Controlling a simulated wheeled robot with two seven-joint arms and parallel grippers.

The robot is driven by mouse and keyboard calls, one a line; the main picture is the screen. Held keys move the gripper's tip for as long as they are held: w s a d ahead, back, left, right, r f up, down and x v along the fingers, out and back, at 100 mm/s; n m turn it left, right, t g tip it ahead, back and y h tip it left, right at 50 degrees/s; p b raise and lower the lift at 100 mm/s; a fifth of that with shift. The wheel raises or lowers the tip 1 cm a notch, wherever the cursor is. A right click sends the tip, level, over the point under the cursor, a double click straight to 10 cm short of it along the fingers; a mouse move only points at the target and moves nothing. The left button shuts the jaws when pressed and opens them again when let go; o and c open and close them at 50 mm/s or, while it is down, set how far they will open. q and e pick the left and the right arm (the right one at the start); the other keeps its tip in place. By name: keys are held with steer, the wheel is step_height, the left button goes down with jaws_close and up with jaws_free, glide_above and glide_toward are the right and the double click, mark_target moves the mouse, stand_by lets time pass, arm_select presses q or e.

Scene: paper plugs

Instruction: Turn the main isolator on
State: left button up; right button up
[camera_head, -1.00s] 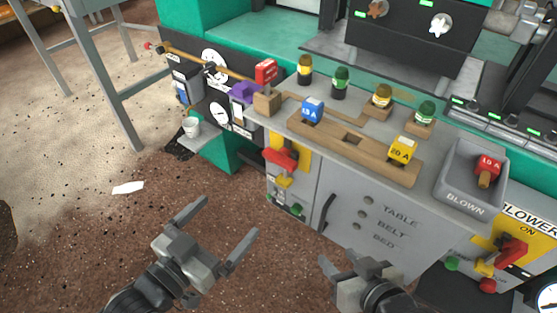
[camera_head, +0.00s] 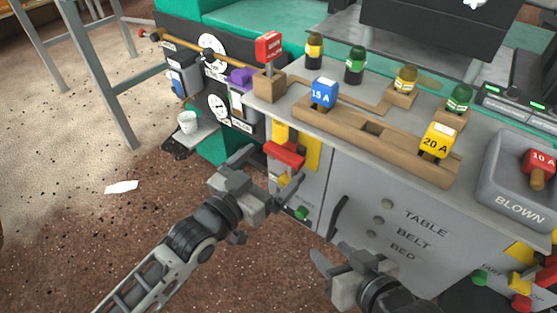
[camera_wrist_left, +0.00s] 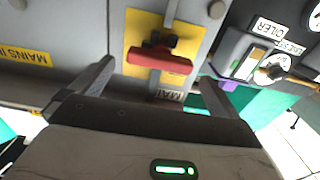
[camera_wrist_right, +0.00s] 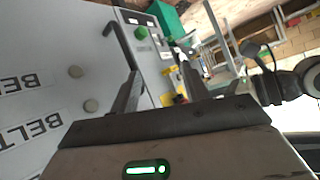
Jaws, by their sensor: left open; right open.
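The main isolator is a red handle (camera_head: 285,154) on a yellow plate (camera_head: 313,153) at the left end of the grey cabinet front. In the left wrist view the red handle (camera_wrist_left: 160,60) lies crosswise on its yellow plate (camera_wrist_left: 190,40), with a dark knob above it. My left gripper (camera_head: 268,172) is open just in front of the handle. In its wrist view the handle is ahead, between the spread fingers, with no clear contact. A label below the handle is partly hidden. My right gripper (camera_head: 332,254) is open and empty before the lower cabinet front.
A black door handle (camera_head: 338,216) is right of the isolator. Coloured plugs, a wooden rail (camera_head: 390,150) and a grey BLOWN tray (camera_head: 490,190) are on the cabinet top. Another red-and-yellow switch is at the lower right. A cup (camera_head: 188,122) sits on a ledge at the left.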

mark_target(280, 157)
arm_select(q)
steer(key=shift+x, duration=1.25)
steer(key=shift+w+d, duration=0.15)
steer(key=shift+w, duration=0.05)
steer(key=shift+w+d, duration=0.1)
steer(key=shift+w, duration=0.05)
arm_select(e)
steer(key=shift+a+r, duration=0.1)
steer(key=shift+r, duration=0.3)
